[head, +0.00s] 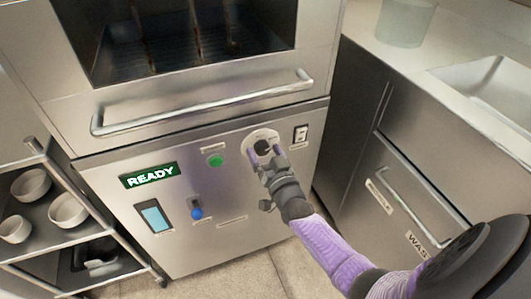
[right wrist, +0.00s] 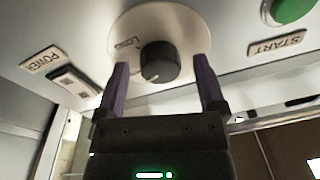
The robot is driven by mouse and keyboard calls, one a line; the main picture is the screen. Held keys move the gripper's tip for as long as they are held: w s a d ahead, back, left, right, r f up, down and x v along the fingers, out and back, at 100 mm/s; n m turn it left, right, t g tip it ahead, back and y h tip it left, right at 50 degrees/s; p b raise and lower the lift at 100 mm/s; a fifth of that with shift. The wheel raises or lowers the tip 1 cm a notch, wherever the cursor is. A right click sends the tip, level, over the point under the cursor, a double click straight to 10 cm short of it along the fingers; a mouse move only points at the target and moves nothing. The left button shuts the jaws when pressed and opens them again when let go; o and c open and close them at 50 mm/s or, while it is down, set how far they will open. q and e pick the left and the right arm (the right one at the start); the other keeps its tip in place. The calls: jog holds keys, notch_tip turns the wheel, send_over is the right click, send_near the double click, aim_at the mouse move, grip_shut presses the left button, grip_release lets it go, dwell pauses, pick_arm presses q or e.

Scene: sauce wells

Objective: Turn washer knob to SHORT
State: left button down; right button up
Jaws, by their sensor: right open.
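The washer knob is a dark round knob (head: 263,146) on a pale round dial plate (head: 253,136) on the steel front panel. In the right wrist view the knob (right wrist: 160,62) has a light pointer mark on its face, and the plate (right wrist: 133,20) carries small lettering that I cannot read fully. My right gripper (head: 267,157) is open in front of the dial. In the right wrist view its two purple fingers (right wrist: 160,88) stand on either side of the knob, apart from it. My left gripper is not in view.
A green START button (head: 215,161), a READY display (head: 150,175), a blue knob (head: 197,212) and a POWER switch (head: 300,134) share the panel. A long handle bar (head: 205,105) runs above it. Bowls (head: 68,209) stand on a rack at left. A counter with a sink (head: 495,88) is at right.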

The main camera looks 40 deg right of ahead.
jog(key=shift+s+a+p, duration=0.1)
jog(key=shift+s+p, duration=0.2)
jog(key=shift+s, duration=0.15)
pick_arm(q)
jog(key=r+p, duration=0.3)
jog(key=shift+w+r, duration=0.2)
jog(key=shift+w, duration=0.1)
pick_arm(e)
jog(key=v, duration=0.9)
